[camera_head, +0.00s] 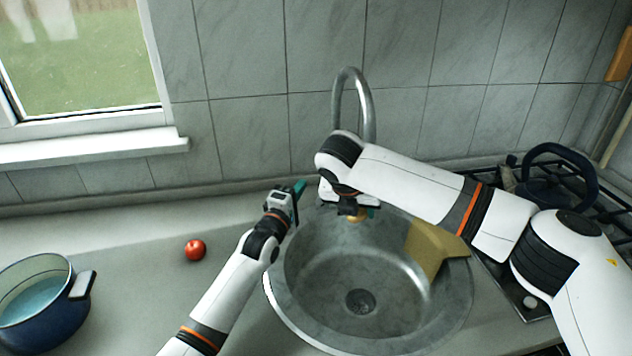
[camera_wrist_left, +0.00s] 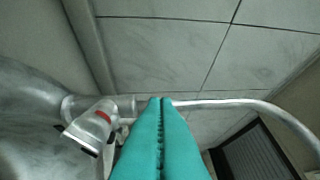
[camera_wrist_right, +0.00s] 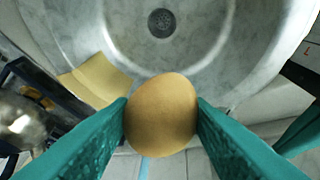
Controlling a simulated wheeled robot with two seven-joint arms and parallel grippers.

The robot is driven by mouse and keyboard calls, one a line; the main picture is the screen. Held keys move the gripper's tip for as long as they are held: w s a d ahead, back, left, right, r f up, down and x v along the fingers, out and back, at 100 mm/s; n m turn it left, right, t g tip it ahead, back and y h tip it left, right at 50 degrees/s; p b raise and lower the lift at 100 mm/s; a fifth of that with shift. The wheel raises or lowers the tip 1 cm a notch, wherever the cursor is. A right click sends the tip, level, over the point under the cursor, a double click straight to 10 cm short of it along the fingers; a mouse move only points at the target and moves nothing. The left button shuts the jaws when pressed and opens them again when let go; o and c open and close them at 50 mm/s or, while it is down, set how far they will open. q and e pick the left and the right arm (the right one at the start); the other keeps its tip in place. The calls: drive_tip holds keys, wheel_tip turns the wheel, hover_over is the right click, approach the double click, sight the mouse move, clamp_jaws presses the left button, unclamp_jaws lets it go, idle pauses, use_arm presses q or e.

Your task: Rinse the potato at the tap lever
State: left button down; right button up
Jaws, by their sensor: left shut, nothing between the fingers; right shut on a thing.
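The brown potato (camera_wrist_right: 161,115) is held between the teal fingers of my right gripper (camera_wrist_right: 162,118), over the sink (camera_head: 360,270). In the head view, a little of the potato (camera_head: 358,214) shows below my right wrist, near the back of the basin. The grey tap (camera_head: 367,100) arches behind my right arm; its base is hidden there. My left gripper (camera_head: 301,187) is shut and empty beside the sink's back left rim. In the left wrist view, the metal tap lever (camera_wrist_left: 92,128), with a red mark, is just left of the shut teal fingers. I cannot tell whether they touch. No water stream is visible.
A yellowish cloth (camera_head: 437,248) drapes over the sink's right rim. A red round fruit or vegetable (camera_head: 195,250) and a blue pot (camera_head: 45,325) sit on the counter at left. A dark kettle (camera_head: 550,192) stands on the stove at right. The left counter is mostly clear.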

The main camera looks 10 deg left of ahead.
use_arm(q)
drive_tip(key=w+d, duration=0.3)
drive_tip(key=d, duration=0.1)
drive_tip(key=shift+r, duration=0.25)
drive_tip(key=shift+a, duration=0.1)
drive_tip(key=shift+w+d+r+g, duration=0.3)
drive_tip(key=shift+w+d+g, duration=0.2)
drive_tip(key=shift+w, duration=0.1)
drive_tip(key=shift+r, duration=0.2)
use_arm(e)
drive_tip(key=shift+s+a+r, duration=0.1)
drive_tip(key=shift+s+r, duration=0.05)
drive_tip(key=shift+s, duration=0.05)
use_arm(q)
drive_tip(key=shift+r, duration=0.1)
drive_tip(key=shift+a, duration=0.15)
